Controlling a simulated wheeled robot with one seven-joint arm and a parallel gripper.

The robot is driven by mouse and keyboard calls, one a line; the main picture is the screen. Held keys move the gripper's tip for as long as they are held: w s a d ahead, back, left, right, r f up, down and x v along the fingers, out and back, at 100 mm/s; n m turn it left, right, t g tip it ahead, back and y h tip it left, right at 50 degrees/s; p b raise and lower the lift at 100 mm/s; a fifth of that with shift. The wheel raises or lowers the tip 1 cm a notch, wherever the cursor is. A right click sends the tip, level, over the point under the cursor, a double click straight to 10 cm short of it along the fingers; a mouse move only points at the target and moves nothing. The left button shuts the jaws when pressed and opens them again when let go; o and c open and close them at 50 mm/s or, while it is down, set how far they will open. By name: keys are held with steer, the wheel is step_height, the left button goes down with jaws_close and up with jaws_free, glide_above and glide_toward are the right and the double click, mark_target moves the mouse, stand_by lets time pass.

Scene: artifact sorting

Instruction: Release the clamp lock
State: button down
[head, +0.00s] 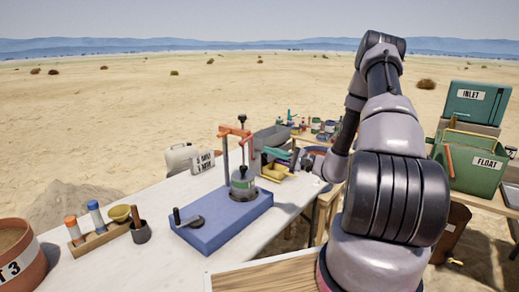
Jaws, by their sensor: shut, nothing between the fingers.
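A black crank-like handle (187,219) is at the base's left front. A teal lever-like piece (279,153) shows right of the posts; I cannot tell whether it belongs to the clamp. Which part is the lock is unclear. My gripper (311,160) is right of the clamp, apart from its posts, small and partly hidden by my wrist; it is shut and empty.
An orange bucket (20,255) stands at left. Green bins (468,165) stand at right.

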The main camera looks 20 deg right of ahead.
steer(key=r+v, duration=0.1)
steer(key=v, duration=0.5)
steer(key=s+a+x, duration=0.1)
steer(key=x, duration=1.1)
steer(key=shift+s+a+f+n, duration=0.25)
steer(key=shift+s+n, duration=0.05)
steer(key=shift+s, duration=0.1)
steer(key=shift+s+a+r+m, duration=0.15)
steer(key=shift+a+r+m, duration=0.3)
steer(key=shift+r+m, duration=0.2)
